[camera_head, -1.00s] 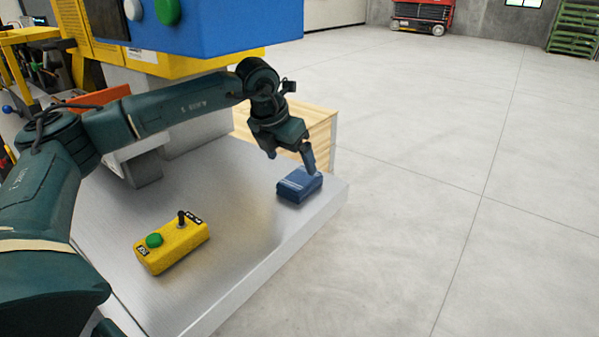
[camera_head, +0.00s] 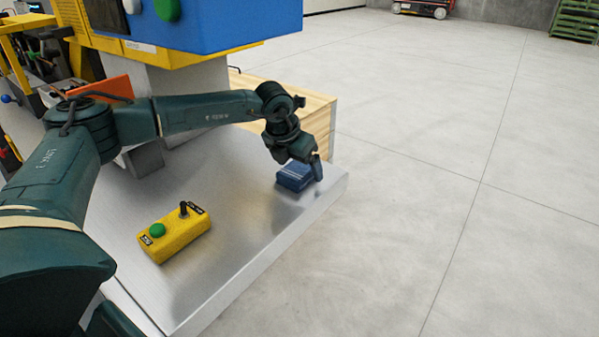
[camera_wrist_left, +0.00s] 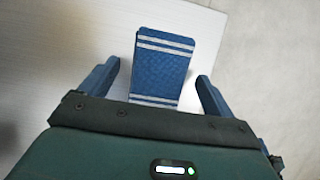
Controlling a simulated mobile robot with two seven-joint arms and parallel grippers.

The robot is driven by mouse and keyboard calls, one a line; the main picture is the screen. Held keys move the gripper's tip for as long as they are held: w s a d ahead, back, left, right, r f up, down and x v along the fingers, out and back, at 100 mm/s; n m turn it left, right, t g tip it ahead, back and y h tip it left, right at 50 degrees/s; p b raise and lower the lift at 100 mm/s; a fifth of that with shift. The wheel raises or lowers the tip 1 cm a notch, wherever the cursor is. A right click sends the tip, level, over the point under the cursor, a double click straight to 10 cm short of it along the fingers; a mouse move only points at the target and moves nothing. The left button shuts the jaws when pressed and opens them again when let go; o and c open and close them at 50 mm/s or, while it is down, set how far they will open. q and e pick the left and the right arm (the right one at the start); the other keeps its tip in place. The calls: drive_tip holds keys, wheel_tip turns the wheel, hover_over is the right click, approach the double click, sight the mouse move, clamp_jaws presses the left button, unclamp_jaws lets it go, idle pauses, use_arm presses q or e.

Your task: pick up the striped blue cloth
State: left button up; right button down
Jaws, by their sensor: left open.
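The striped blue cloth (camera_head: 292,178) lies folded on the metal table (camera_head: 235,225) near its far right corner. In the left wrist view the cloth (camera_wrist_left: 162,68) is a blue block with white stripes across it, lying between the two fingers. My left gripper (camera_head: 305,172) is over the cloth in the head view, pointing down. In the wrist view the left gripper (camera_wrist_left: 160,85) is open, with a finger on either side of the cloth and a gap to each. Part of the cloth is hidden behind the gripper body. My right gripper does not show.
A yellow control box (camera_head: 176,236) with a green button and a black switch sits on the table's nearer part. A blue and yellow machine (camera_head: 195,25) stands behind. A wooden crate (camera_head: 318,120) is beyond the table. Open floor lies to the right.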

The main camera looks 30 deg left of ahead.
use_arm(q)
drive_tip(key=shift+f+b, duration=0.2)
drive_tip(key=shift+b, duration=0.15)
idle(0.4)
drive_tip(key=c, duration=1.1)
